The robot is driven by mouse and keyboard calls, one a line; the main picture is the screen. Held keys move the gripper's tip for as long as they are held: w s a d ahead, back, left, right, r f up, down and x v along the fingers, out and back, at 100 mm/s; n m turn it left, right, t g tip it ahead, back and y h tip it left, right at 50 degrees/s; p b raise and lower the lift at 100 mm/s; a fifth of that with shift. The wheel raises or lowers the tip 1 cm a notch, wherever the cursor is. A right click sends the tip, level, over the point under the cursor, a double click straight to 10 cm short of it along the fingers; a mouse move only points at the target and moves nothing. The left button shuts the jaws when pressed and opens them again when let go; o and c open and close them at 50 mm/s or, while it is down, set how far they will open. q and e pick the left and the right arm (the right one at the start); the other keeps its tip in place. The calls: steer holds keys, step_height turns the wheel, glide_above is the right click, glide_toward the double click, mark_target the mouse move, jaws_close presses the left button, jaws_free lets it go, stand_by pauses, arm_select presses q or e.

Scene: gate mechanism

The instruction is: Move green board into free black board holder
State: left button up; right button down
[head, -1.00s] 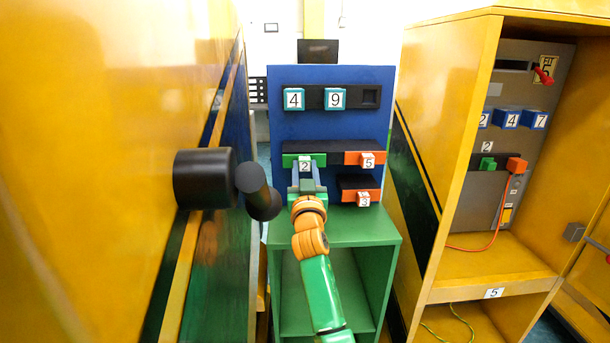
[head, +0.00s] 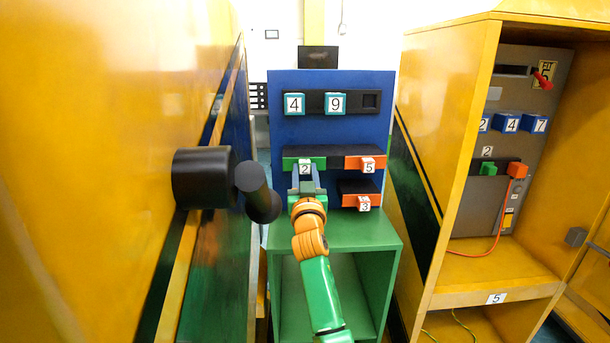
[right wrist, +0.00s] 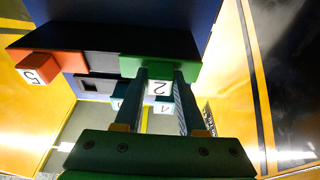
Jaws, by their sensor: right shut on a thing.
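The green board (head: 290,163) with its white number 2 block (head: 305,166) sits at the left end of the wide black board holder (head: 318,151) on the blue panel. My right gripper (head: 306,178) is shut on the number 2 block, with one finger on each side of it. In the right wrist view the same green board (right wrist: 160,68) fills the space beyond the fingertips. An orange board marked 5 (head: 366,162) is at the holder's right end. A smaller black holder (head: 357,186) below carries an orange board marked 3 (head: 362,201). My left gripper is not in view.
A top black holder (head: 320,101) carries blocks 4 and 9 and has an empty square slot at right. A green shelf (head: 350,236) stands below the panel. Yellow cabinets (head: 455,150) flank it. Black cylinders (head: 205,178) jut out at left.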

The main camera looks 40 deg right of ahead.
steer(key=shift+w, duration=0.1)
stand_by(0.5)
steer(key=shift+r, duration=0.2)
steer(key=shift+c, duration=2)
jaws_free()
steer(key=shift+d+f, duration=0.15)
